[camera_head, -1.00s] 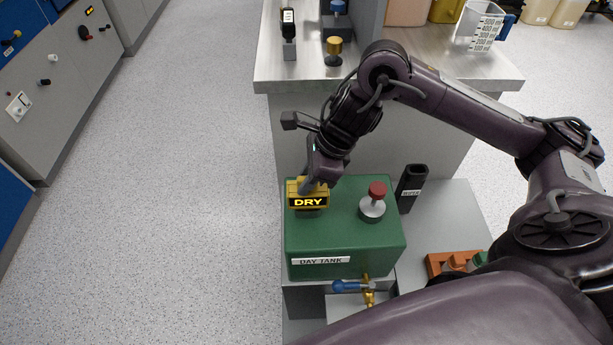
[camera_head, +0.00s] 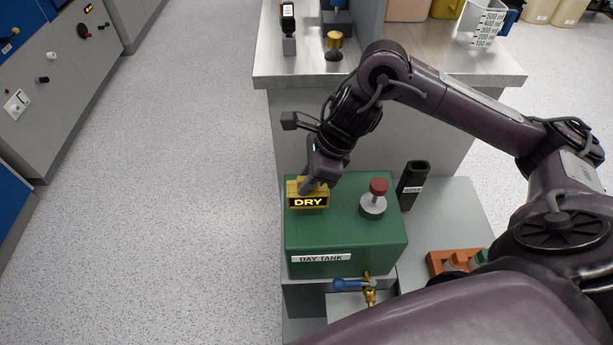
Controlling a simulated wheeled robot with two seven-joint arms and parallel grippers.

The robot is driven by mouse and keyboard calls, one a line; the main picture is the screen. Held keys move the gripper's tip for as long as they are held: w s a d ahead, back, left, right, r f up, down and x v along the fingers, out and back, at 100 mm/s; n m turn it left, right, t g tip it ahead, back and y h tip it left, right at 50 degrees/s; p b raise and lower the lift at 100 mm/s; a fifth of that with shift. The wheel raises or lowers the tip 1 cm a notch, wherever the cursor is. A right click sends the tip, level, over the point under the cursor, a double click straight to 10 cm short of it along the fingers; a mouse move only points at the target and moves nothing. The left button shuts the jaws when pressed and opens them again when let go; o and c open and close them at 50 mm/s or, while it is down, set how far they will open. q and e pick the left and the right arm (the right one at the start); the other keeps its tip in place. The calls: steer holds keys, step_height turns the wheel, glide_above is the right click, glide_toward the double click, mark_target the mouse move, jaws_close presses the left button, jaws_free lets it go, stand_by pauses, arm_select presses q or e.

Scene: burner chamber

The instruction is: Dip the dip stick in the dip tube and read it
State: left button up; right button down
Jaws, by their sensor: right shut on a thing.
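The green day tank (camera_head: 345,235) stands on a low grey platform in the head view. The dip stick's yellow head (camera_head: 307,201) is at the tank's upper left corner and its display reads DRY. My right gripper (camera_head: 312,186) reaches down from above and is shut on this head. The stick below the head and the dip tube are hidden, so I cannot tell how deep the stick sits. My left gripper is not in view.
A red-topped cap (camera_head: 376,193) stands on the tank beside the head. A black wiper holder (camera_head: 412,185) is right of the tank, and a blue-handled valve (camera_head: 352,284) is at its front. A steel counter (camera_head: 440,62) lies behind. The floor at left is clear.

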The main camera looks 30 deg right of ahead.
steer(key=shift+f, duration=0.1)
steer(key=c, duration=1.8)
jaws_free()
steer(key=o, duration=0.6)
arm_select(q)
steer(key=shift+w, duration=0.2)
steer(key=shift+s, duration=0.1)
arm_select(e)
steer(key=p+v, duration=0.1)
steer(key=v, duration=0.5)
steer(key=shift+d+r, duration=0.15)
steer(key=shift+r, duration=0.2)
steer(key=shift+s+d+r, duration=0.15)
steer(key=shift+d+r, duration=0.05)
steer(key=shift+r, duration=0.25)
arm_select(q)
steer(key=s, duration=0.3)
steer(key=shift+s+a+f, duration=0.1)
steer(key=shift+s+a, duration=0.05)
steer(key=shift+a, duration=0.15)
